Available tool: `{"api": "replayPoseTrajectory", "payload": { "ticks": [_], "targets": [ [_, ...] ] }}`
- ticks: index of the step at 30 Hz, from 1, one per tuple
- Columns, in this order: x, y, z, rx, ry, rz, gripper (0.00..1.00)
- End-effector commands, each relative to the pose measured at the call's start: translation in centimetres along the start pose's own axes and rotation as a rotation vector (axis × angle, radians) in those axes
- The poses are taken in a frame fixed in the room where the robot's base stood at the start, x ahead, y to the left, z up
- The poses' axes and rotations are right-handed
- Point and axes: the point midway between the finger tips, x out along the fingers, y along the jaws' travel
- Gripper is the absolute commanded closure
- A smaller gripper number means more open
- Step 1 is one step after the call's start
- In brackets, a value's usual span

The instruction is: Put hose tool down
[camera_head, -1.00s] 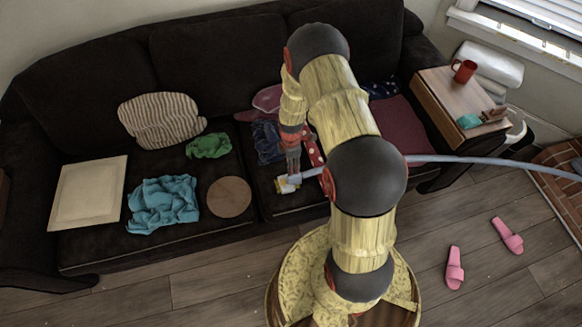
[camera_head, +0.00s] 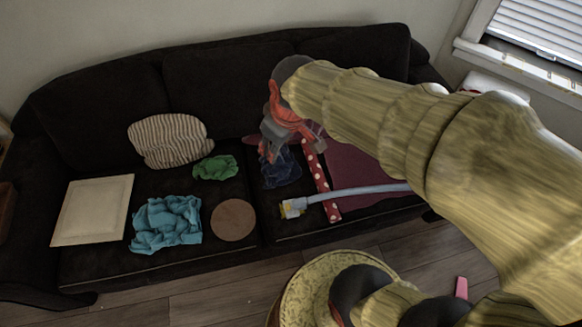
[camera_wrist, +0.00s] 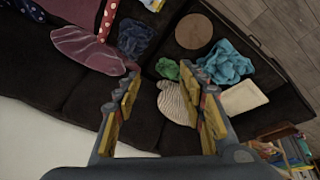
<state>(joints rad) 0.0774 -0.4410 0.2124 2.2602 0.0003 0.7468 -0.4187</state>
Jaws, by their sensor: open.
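The hose tool (camera_head: 293,208), a yellow and pale head on a light blue-grey hose (camera_head: 360,190), lies on the front of the dark sofa's right seat (camera_head: 280,228). The hose runs right, across a red polka-dot strip, and passes behind my arm. My gripper (camera_head: 268,152) is above the sofa, beyond the hose tool and apart from it. In the wrist view my gripper (camera_wrist: 163,88) shows its two yellow-padded fingers spread wide with nothing between them. A small pale piece at that view's top edge may be the tool's head.
On the sofa are a striped cushion (camera_head: 170,140), a green cloth (camera_head: 215,168), a teal cloth (camera_head: 167,222), a round brown disc (camera_head: 233,220), a cream panel (camera_head: 93,210), dark blue cloth (camera_head: 282,168) and a polka-dot strip (camera_head: 318,170). A pink slipper (camera_head: 461,287) lies on the floor.

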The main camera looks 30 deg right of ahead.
Motion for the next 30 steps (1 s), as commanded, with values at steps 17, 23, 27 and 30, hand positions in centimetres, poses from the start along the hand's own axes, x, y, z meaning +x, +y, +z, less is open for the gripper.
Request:
{"api": "replayPoseTrajectory", "payload": {
  "ticks": [17,23,27,30],
  "targets": [
    [-9.1,-5.4,7.2,0.35,0.132,-0.005,0.59],
    [-9.1,-5.4,7.1,0.349,0.132,-0.005,0.59],
    [-9.1,-5.4,7.1,0.348,0.132,-0.005,0.65],
    [-9.1,-5.4,7.1,0.348,0.132,-0.005,0.71]
  ]
}}
